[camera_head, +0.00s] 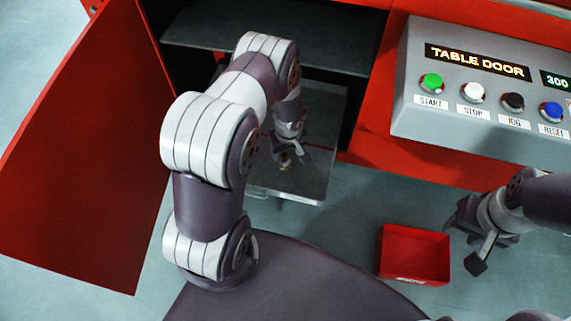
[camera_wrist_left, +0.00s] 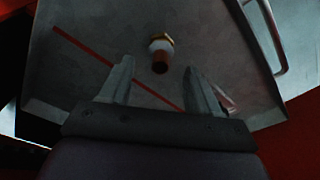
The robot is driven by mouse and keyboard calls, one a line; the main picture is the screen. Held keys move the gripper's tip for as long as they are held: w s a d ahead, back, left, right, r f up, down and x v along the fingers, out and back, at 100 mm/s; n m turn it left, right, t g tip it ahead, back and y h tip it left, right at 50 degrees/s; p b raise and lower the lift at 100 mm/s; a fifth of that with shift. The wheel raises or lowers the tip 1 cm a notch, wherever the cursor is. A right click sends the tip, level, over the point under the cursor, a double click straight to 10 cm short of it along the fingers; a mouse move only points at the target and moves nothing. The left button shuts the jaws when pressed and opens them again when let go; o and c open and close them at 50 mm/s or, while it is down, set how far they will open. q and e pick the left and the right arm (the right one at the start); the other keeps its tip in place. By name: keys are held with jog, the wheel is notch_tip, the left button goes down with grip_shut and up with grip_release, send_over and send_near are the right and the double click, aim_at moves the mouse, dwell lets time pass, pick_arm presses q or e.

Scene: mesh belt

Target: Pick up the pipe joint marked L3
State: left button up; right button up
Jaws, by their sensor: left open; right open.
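A small pipe joint (camera_wrist_left: 160,54) with a brass-coloured hex end, a white band and a copper-coloured end is on the grey tray (camera_wrist_left: 80,65) in the left wrist view. No marking on it is legible. It also shows, small, in the head view (camera_head: 285,162), partly hidden by my left gripper (camera_head: 290,152). My left gripper is open and empty above the tray, and in the wrist view the joint appears between and just beyond its fingertips. My right gripper (camera_head: 468,242) is open and empty, to the right of the red bin.
The tray extends from an open red cabinet, with a dark shelf (camera_head: 325,45) above it and a red door (camera_head: 95,150) swung open at left. An open red bin (camera_head: 413,255) stands at lower right. A grey control panel (camera_head: 480,85) with coloured buttons is at upper right.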

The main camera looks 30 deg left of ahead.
aim_at(285, 155)
pick_arm(q)
jog(key=f+b, duration=0.1)
jog(key=f, duration=0.1)
jog(key=f+b, duration=0.2)
jog(key=a+f+b, duration=0.1)
jog(key=f, duration=0.1)
jog(key=shift+w+f, duration=0.15)
jog(key=shift+w, duration=0.2)
grip_shut()
